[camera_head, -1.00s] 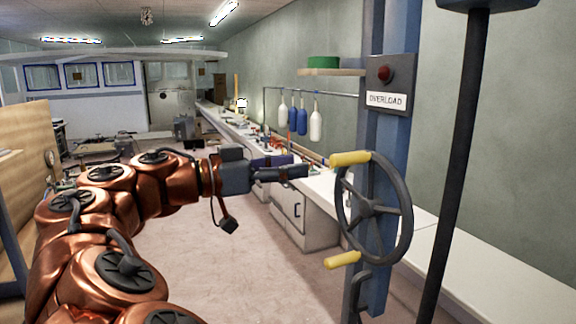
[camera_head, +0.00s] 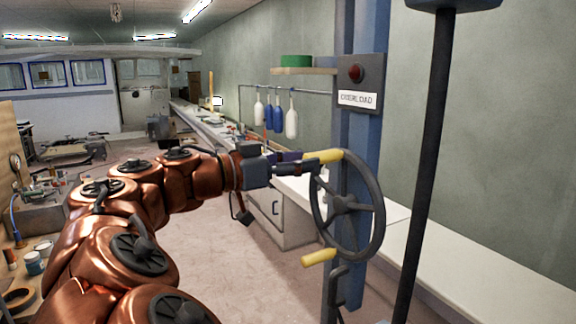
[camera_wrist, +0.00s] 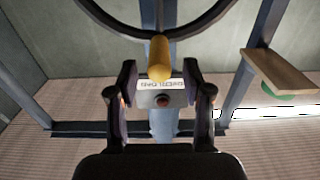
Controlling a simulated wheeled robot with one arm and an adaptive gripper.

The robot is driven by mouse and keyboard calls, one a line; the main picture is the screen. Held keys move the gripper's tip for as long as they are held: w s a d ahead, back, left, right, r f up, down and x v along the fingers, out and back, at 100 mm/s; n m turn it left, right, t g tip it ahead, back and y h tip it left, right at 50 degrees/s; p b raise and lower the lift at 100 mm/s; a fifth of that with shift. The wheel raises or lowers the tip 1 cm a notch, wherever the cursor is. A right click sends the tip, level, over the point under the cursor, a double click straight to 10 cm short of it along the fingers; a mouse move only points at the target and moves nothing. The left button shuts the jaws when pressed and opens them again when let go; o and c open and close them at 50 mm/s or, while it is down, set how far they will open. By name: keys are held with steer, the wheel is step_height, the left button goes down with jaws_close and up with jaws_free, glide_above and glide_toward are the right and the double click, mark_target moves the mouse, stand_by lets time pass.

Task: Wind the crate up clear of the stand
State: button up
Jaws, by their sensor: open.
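A dark handwheel (camera_head: 375,215) with two yellow handles is mounted on a blue post (camera_head: 354,140). The upper handle (camera_head: 325,157) sticks out to the left from the top of the rim, and the lower handle (camera_head: 319,257) from the bottom. My gripper (camera_head: 312,167) is open at the upper handle. In the wrist view that handle (camera_wrist: 159,57) lies in line with the gap between my fingers (camera_wrist: 160,88), around its near end at most; I cannot tell whether they touch it. I cannot make out the crate or its stand in either view.
A box with a red lamp and an "OVERLOAD" label (camera_head: 357,99) sits above the wheel. A dark upright pole (camera_head: 436,150) stands right of it. A white bench (camera_head: 262,190) runs along the wall behind. Open floor (camera_head: 215,270) lies below my arm.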

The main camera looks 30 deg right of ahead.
steer(key=shift+s+d+b, duration=0.2)
steer(key=shift+d+b, duration=0.65)
steer(key=shift+d, duration=1.3)
